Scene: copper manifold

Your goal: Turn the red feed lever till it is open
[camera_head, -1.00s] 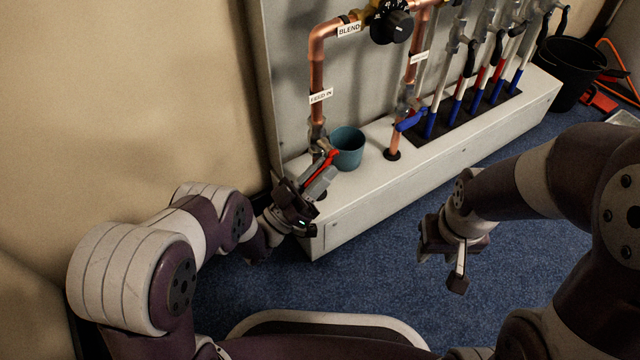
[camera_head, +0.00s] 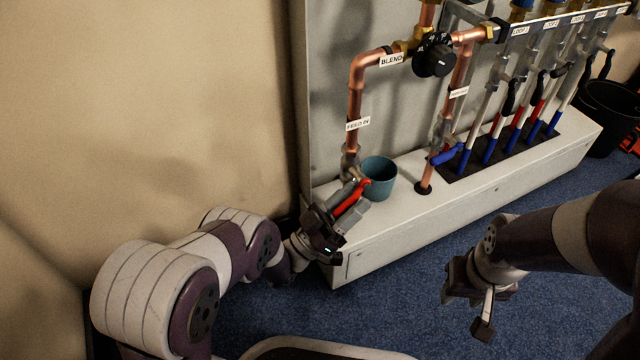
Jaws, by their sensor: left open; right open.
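The red feed lever (camera_head: 347,200) is on the valve at the foot of the left copper pipe (camera_head: 355,98), which carries the FEED IN label (camera_head: 358,124). The lever slants down and left from the valve (camera_head: 350,168). My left gripper (camera_head: 347,205) is open, with its fingers on either side of the lever; I cannot tell whether they touch it. The gripper hides the lever's lower end. My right gripper (camera_head: 480,305) is open and empty, over the blue floor to the right, away from the pipes.
A teal cup (camera_head: 379,178) stands on the white ledge (camera_head: 400,222) just right of the valve. A blue lever (camera_head: 447,156) is on the second pipe. Several red and blue pipes rise farther right. A black bucket (camera_head: 612,115) stands at the far right. The blue floor (camera_head: 400,310) in front is clear.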

